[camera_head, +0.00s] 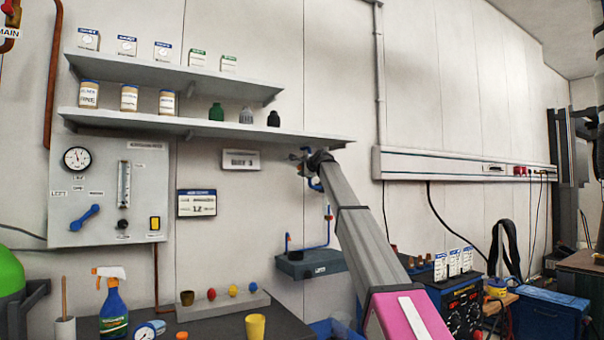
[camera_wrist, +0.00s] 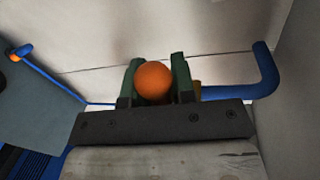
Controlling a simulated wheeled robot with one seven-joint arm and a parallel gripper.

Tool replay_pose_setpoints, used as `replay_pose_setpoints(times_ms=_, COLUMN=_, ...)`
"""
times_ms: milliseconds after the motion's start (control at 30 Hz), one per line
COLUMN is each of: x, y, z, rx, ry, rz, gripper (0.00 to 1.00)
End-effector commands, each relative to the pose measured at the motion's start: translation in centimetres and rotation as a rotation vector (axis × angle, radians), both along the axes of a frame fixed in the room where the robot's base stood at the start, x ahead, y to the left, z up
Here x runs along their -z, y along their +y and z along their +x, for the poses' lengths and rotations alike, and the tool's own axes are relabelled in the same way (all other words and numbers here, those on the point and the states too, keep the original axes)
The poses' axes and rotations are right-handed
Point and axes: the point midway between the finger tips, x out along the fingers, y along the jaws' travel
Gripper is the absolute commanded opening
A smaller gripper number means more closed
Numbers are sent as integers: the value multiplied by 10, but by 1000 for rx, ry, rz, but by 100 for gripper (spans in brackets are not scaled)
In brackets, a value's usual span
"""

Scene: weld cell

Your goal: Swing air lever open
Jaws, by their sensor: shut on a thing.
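An orange ball knob (camera_wrist: 153,82) sits between the two green fingers of my gripper (camera_wrist: 155,70) in the wrist view. My gripper is shut on it. A thick blue bar (camera_wrist: 240,91) runs right from behind the fingers and bends up at its end; its join to the knob is hidden. In the head view my gripper (camera_head: 306,157) is at the wall, just below the right end of the lower shelf, with the knob too small to make out. A blue lever (camera_head: 86,217) lies slanted on the grey panel at the left, far from my gripper.
The lower shelf (camera_head: 250,132) ends close above my gripper. A grey wall box (camera_head: 310,264) with thin blue pipework stands below it. The grey gauge panel (camera_head: 140,220) hangs at the left. The bench below holds a spray bottle (camera_head: 113,312) and a yellow cup (camera_head: 255,326).

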Motion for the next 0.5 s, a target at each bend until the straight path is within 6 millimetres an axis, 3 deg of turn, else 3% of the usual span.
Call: replay_pose_setpoints(times_ms=500, x=-18, y=-4, z=2, rx=-1, ry=181, rz=269, gripper=0)
